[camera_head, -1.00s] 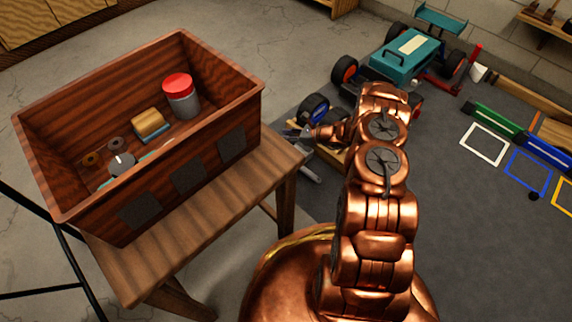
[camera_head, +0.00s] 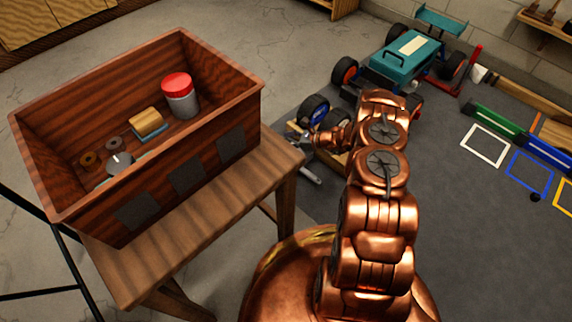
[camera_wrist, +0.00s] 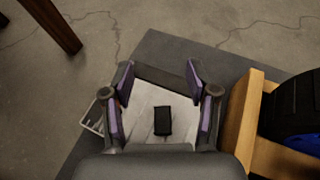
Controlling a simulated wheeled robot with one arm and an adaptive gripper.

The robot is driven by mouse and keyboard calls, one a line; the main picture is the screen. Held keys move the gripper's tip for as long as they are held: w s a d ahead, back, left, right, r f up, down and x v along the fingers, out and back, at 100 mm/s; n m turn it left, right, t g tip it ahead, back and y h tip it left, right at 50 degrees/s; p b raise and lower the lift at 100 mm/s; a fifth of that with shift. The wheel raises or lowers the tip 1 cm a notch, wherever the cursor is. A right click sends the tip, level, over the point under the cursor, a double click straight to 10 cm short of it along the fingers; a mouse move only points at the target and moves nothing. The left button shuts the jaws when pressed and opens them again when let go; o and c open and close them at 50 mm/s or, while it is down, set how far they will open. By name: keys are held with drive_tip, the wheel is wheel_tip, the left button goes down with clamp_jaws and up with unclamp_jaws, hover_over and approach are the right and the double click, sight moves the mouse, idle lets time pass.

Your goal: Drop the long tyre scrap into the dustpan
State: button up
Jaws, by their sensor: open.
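My gripper (camera_wrist: 160,78) is open in the wrist view, its two fingers standing apart above the pale grey dustpan (camera_wrist: 142,112). A short-looking black piece (camera_wrist: 162,120), which looks like the tyre scrap, shows between the fingers against the pan and touches neither finger. I cannot tell whether it rests on the pan or is just above it. In the head view my gripper (camera_head: 305,139) is small beside the table, and part of the grey dustpan (camera_head: 309,174) shows below it. The scrap is not visible there.
A wooden block (camera_wrist: 243,115) with a blue-hubbed wheel (camera_wrist: 296,110) stands close right of my gripper. A wooden table (camera_head: 250,185) bearing a brown crate (camera_head: 130,215) is at left. The teal racecar (camera_head: 405,62) stands behind my arm. The grey mat (camera_head: 470,230) at right is largely clear.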

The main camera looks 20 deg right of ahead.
drive_tip(key=shift+d, duration=0.1)
drive_tip(key=v, duration=1.2)
